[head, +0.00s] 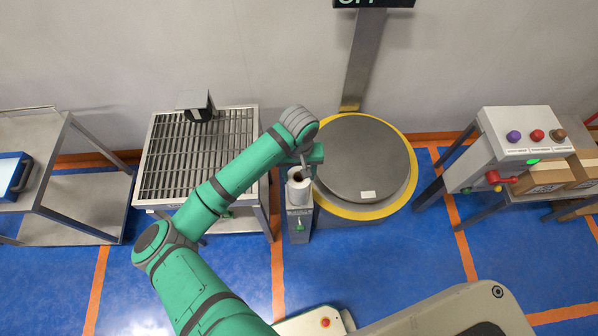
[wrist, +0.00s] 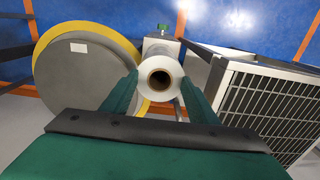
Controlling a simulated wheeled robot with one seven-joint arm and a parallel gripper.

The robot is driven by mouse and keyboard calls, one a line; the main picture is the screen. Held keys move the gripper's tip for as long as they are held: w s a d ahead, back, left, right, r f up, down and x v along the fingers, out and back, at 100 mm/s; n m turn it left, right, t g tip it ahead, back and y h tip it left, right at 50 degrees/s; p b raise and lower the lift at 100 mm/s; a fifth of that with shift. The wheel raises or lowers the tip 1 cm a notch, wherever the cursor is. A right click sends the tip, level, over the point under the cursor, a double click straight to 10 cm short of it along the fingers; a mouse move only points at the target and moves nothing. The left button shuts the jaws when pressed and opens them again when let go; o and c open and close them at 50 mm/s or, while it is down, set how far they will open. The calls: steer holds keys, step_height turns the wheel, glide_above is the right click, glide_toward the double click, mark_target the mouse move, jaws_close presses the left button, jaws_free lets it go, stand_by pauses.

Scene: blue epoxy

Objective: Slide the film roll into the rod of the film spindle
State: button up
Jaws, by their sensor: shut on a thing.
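The film roll (head: 299,190) is white with a brown core and a dark open hole. In the wrist view the roll (wrist: 160,95) sits between the two green fingers of my gripper (wrist: 160,88), which is shut on it. In the head view my gripper (head: 304,163) is at the roll's far side. The roll looks upright, above or at the top of a narrow grey stand (head: 298,222), which also shows in the wrist view (wrist: 160,46). This stand may be the film spindle. No rod can be made out; I cannot tell whether the roll touches the stand.
A round grey turntable (head: 362,160) with a yellow rim is close on the right. A slatted metal table (head: 160,165) carrying a black device (head: 196,105) is on the left. A control panel (head: 525,140) is farther right. Blue floor (head: 410,245) is open in front.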

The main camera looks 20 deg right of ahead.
steer(key=shift+f, duration=0.45)
steer(key=o, duration=1.5)
steer(key=shift+c, duration=0.2)
steer(key=shift+r, duration=2.5)
step_height(320, 180, up, 11)
